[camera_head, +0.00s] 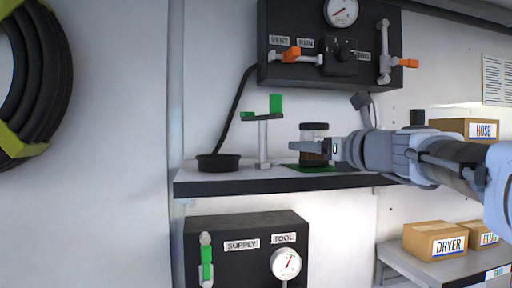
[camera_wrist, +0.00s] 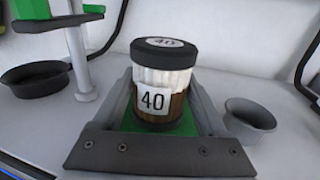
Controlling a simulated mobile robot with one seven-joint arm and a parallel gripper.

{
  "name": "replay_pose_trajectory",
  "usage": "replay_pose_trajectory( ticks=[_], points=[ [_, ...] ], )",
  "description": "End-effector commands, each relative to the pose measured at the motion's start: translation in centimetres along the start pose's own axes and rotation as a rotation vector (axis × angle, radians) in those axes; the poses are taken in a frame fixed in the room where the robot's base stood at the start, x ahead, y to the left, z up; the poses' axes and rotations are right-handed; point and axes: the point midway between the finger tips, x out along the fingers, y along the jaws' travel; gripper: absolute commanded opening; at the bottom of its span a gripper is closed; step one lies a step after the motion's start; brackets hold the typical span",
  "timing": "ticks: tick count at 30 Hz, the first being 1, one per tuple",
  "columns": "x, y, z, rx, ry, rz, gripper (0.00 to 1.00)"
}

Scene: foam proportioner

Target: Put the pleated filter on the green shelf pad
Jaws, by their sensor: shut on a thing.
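The pleated filter (camera_wrist: 160,85) is a short upright cylinder with a dark cap, a white pleated upper part, a brown lower part and a label reading 40. It also shows in the head view (camera_head: 314,140), above the right half of the shelf. My gripper (camera_head: 312,145) reaches in from the right and is shut on the filter, one finger on each side in the wrist view. The green shelf pad (camera_head: 313,168) lies directly under the filter. It also shows around the filter's base in the wrist view (camera_wrist: 130,124). I cannot tell whether the filter's base touches the pad.
A black shallow dish (camera_head: 218,163) and a grey stand with a green top (camera_head: 264,135) are left of the filter on the shelf (camera_head: 240,184). A small grey cup (camera_wrist: 250,114) is on the right in the wrist view. A black gauge panel (camera_head: 300,72) hangs above.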

Motion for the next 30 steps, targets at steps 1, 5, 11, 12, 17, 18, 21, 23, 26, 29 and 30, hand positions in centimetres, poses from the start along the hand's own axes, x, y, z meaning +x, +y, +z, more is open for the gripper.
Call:
replay_pose_trajectory(
  ticks=[1, 5, 11, 12, 17, 18, 21, 23, 26, 29, 30],
  points=[
    [-0.01, 0.01, 0.02, 0.0, -0.001, 0.0, 0.15],
    [-0.01, 0.03, -0.45, 0.0, -0.001, 0.001, 0.15],
    [-0.01, 0.01, -0.31, 0.0, 0.0, 0.0, 1.0],
    [-0.01, 0.01, -0.31, 0.0, 0.0, 0.0, 1.0],
    [-0.01, 0.0, -0.27, 0.0, 0.0, 0.0, 1.0],
    [-0.01, 0.0, -0.2, 0.0, 0.0, 0.0, 1.0],
    [-0.01, -0.01, 0.16, 0.0, 0.0, 0.0, 1.0],
    [-0.01, -0.02, 0.07, 0.0, 0.0, 0.0, 1.0],
    [0.0, -0.05, 0.05, 0.0, 0.0, 0.0, 1.0],
    [0.01, -0.1, 0.05, 0.0, 0.0, 0.0, 1.0],
    [0.01, -0.12, 0.05, 0.0, 0.0, 0.0, 1.0]
  ],
)
